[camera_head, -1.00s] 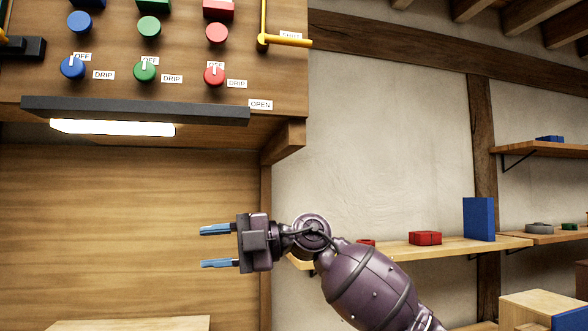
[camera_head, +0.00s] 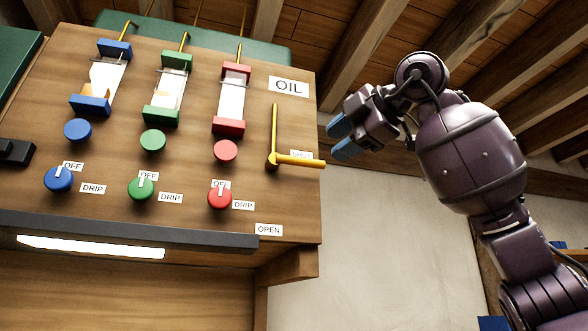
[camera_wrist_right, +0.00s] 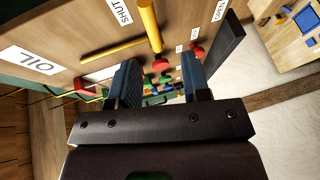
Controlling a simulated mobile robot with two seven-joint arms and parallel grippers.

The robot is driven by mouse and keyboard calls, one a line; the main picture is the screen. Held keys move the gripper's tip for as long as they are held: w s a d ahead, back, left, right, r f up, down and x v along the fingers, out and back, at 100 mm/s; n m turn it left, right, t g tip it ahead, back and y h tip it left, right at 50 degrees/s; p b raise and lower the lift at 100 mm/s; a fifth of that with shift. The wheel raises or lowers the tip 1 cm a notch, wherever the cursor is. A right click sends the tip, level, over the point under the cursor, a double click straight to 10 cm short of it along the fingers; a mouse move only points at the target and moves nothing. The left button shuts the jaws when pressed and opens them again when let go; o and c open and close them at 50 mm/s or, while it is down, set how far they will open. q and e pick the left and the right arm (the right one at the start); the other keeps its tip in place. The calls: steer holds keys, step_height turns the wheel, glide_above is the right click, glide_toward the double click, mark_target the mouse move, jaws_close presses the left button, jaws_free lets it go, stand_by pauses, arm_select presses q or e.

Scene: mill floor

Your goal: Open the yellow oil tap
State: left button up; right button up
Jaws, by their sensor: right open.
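The yellow oil tap (camera_head: 273,161) is on the right side of the wooden panel, below the OIL sign (camera_head: 289,87). Its lever points right, across the SHUT label (camera_head: 302,155); a thin yellow pipe rises from its pivot. The OPEN label (camera_head: 269,230) is below. My right gripper (camera_head: 341,139) is open and empty, just right of and slightly above the lever's end, apart from it in the picture. In the right wrist view the lever (camera_wrist_right: 150,25) shows beyond the open fingers (camera_wrist_right: 158,80), not between them. My left gripper is out of view.
Blue (camera_head: 58,179), green (camera_head: 141,188) and red (camera_head: 220,196) knobs, each by OFF and DRIP labels, sit left of the tap. A dark rail (camera_head: 130,229) runs along the panel's bottom edge. Open space lies right of the panel, before the pale wall.

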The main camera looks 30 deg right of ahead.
mark_target(313, 160)
steer(key=shift+m+h, duration=0.3)
steer(key=shift+m, duration=0.1)
steer(key=x, duration=0.3)
steer(key=p+x, duration=0.1)
steer(key=x, duration=0.2)
steer(key=r+p+x, duration=0.1)
steer(key=x, duration=0.2)
steer(key=shift+w+d, duration=0.35)
steer(key=shift+d, duration=0.05)
jaws_close()
